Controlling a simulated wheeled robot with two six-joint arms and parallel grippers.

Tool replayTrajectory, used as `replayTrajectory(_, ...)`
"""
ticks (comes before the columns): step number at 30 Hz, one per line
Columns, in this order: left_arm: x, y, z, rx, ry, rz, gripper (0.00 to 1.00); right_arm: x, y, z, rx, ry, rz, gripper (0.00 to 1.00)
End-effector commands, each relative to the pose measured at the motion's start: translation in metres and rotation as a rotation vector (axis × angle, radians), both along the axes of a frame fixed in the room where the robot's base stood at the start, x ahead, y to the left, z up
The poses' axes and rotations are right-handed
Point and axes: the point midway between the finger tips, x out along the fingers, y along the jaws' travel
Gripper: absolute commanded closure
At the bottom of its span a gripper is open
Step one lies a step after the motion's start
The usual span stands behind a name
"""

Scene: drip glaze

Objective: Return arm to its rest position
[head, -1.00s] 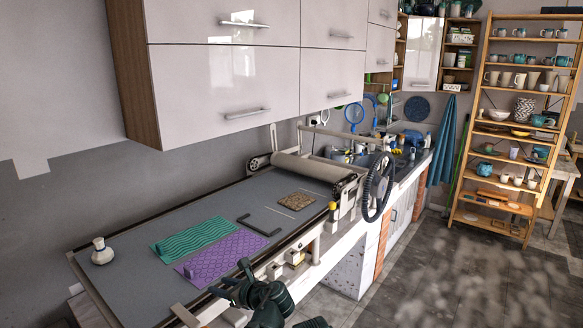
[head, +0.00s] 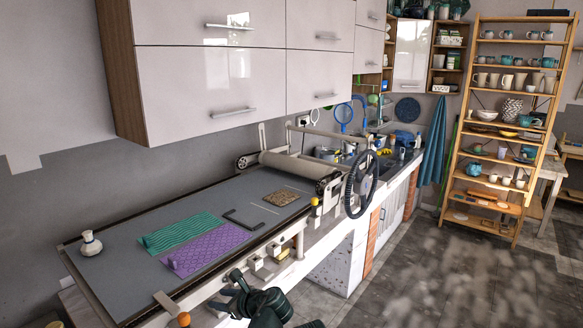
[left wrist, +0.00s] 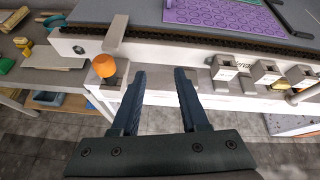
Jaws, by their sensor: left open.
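My left gripper (head: 236,291) is in front of the slab roller table (head: 125,212), below its front edge, in the head view. In the left wrist view its two dark fingers (left wrist: 159,88) are apart, with nothing between them, pointing at the white front rail (left wrist: 150,55). An orange knob (left wrist: 104,66) shows just left of the fingers there; it also shows in the head view (head: 184,319). My right gripper is not in view.
On the table lie a green textured mat (head: 180,232), a purple textured mat (head: 208,248) and a small white vase (head: 90,243). A roller with a dark handwheel (head: 360,184) stands at the far end. Grey floor (head: 420,280) is clear at right.

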Motion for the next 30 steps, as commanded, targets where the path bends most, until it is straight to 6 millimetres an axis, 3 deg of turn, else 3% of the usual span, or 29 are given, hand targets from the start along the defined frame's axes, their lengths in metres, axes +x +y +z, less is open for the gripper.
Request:
replayTrajectory(8,-0.029,-0.012,-0.040,-0.251,-0.091,0.164,0.56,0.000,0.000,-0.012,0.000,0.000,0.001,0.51)
replayTrajectory(14,-0.066,-0.031,-0.083,-0.526,-0.178,0.398,0.56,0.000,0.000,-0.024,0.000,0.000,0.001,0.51)
replayTrajectory(21,-0.142,-0.080,-0.148,-0.925,-0.280,0.942,0.56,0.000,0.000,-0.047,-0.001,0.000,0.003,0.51)
replayTrajectory(25,-0.176,-0.106,-0.167,-1.035,-0.302,1.221,0.56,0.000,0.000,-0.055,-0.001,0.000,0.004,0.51)
replayTrajectory(30,-0.202,-0.127,-0.176,-1.083,-0.311,1.444,0.56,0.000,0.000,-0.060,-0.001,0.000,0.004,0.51)
